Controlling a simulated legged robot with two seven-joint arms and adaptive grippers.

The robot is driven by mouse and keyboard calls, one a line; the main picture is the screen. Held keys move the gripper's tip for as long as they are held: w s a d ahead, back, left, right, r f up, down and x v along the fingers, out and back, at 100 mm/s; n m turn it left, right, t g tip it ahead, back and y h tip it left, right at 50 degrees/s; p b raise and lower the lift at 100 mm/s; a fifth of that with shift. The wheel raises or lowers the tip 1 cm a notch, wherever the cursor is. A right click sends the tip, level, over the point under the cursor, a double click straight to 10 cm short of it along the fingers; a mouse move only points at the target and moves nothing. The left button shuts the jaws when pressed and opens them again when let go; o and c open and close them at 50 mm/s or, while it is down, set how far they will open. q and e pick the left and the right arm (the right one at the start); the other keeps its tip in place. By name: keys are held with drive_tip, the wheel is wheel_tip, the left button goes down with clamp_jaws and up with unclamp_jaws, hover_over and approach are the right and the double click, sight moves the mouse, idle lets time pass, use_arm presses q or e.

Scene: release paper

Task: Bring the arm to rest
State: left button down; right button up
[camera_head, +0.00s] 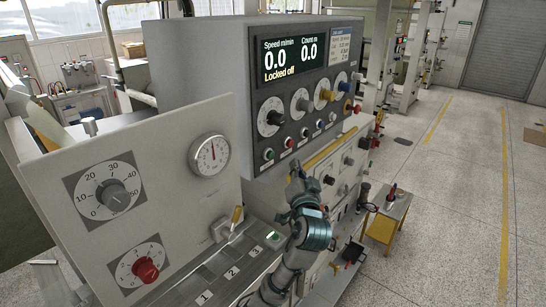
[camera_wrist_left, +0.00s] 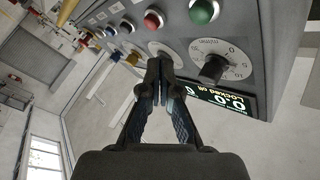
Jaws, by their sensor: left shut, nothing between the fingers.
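My left arm reaches up in the head view, and its gripper (camera_head: 296,172) is in front of the lower part of the grey control panel (camera_head: 325,112). In the left wrist view the two dark fingers of the left gripper (camera_wrist_left: 159,68) meet at their tips with nothing between them. Behind them are panel dials (camera_wrist_left: 213,66) and coloured buttons (camera_wrist_left: 153,19). I cannot tell how far the fingertips are from the panel face. The panel display (camera_head: 305,58) reads "Locked off", with speed 0.0 and count 0.0. My right gripper is in neither view.
A lower plate at the left carries a black-knob dial (camera_head: 116,195), a red-knob dial (camera_head: 146,268) and a round gauge (camera_head: 210,155). A small yellow stand (camera_head: 383,225) is at the right. The floor beyond is open.

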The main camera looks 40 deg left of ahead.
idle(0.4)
use_arm(q)
drive_tip(key=w+d+f+m+g+h, duration=0.1)
drive_tip(key=w+d+f+m+h, duration=0.3)
drive_tip(key=f, duration=1.1)
drive_tip(key=w+a+f+m+g+h, duration=0.15)
drive_tip(key=w+f, duration=0.55)
drive_tip(key=f, duration=0.8)
drive_tip(key=s+d+f+g+h, duration=0.1)
drive_tip(key=s+f, duration=0.2)
drive_tip(key=f, duration=0.8)
drive_tip(key=s+d+f+g+h, duration=0.1)
drive_tip(key=s+f+h, duration=0.15)
drive_tip(key=f, duration=0.85)
drive_tip(key=s+d+f+g, duration=0.2)
drive_tip(key=s+f, duration=0.2)
drive_tip(key=f, duration=0.8)
drive_tip(key=s+d+f+g+h, duration=0.2)
drive_tip(key=s+f+g+h, duration=0.15)
drive_tip(key=s+f, duration=2.1)
drive_tip(key=s+f+n+g, duration=0.1)
drive_tip(key=s+f, duration=0.3)
drive_tip(key=s, duration=1.2)
drive_tip(key=s+d+f+n+g, duration=0.1)
drive_tip(key=s+f+g, duration=0.2)
drive_tip(key=s, duration=1.2)
drive_tip(key=shift+s+f, duration=0.4)
drive_tip(key=shift+f, duration=0.45)
